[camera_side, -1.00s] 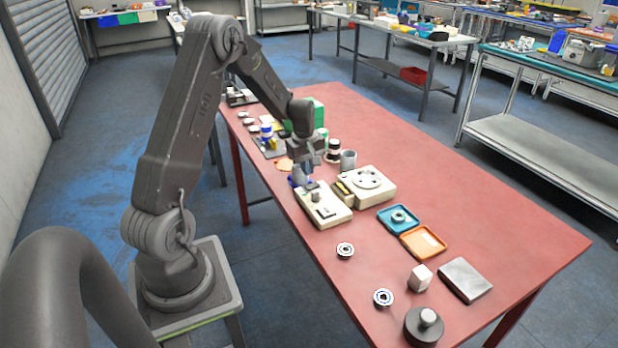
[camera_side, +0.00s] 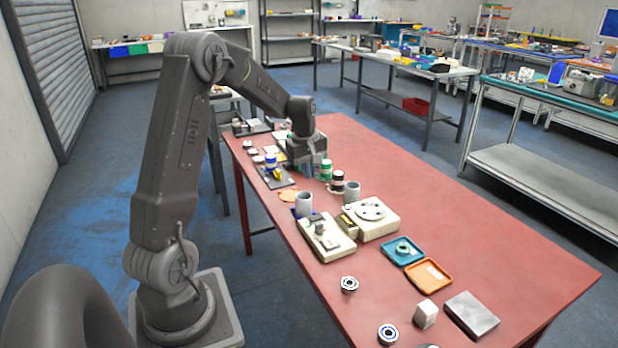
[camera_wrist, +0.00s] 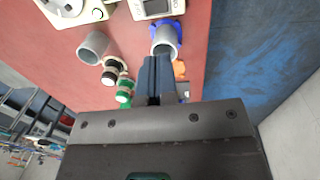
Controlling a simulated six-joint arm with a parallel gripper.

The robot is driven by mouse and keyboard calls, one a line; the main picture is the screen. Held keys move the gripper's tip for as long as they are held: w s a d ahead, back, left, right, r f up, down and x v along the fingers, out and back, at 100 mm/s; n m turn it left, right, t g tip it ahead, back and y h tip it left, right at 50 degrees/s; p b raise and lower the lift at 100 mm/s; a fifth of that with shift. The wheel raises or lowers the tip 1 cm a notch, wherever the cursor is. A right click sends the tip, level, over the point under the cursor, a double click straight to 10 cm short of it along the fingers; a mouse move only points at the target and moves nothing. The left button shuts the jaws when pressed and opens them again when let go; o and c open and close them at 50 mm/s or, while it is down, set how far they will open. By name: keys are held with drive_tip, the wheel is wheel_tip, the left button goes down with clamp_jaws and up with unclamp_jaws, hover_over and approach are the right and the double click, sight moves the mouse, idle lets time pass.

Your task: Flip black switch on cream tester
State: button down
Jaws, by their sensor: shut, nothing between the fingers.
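The cream tester (camera_side: 331,246) lies on the red table in the side view, with a small grey block and a dark part on its top. Its switch is too small for me to tell its position. In the wrist view the tester (camera_wrist: 158,7) shows only partly, at the top edge, with a dark-framed display. My gripper (camera_side: 308,172) is shut and empty, apart from the tester and farther back along the table. In the wrist view its fingers (camera_wrist: 158,62) are together and overlap the view of a grey cup.
A cream unit with a round dial (camera_side: 369,217) stands right of the tester. Blue and orange trays (camera_side: 426,274) lie nearer the front.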

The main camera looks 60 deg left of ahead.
sight(318, 216)
drive_tip(key=shift+w+d+r+t, duration=0.2)
drive_tip(key=shift+w+t, duration=0.1)
drive_tip(key=shift+w, duration=0.2)
drive_tip(key=shift+f, duration=0.1)
drive_tip(key=f, duration=0.4)
drive_tip(key=w+f, duration=0.1)
drive_tip(key=f, duration=0.4)
drive_tip(key=w+f, duration=0.1)
drive_tip(key=f, duration=0.3)
drive_tip(key=shift+f, duration=0.4)
drive_tip(key=shift+w+f, duration=0.15)
drive_tip(key=shift+f, duration=0.05)
drive_tip(key=shift+f+g, duration=0.2)
drive_tip(key=shift+g, duration=0.2)
drive_tip(key=shift+s, duration=0.3)
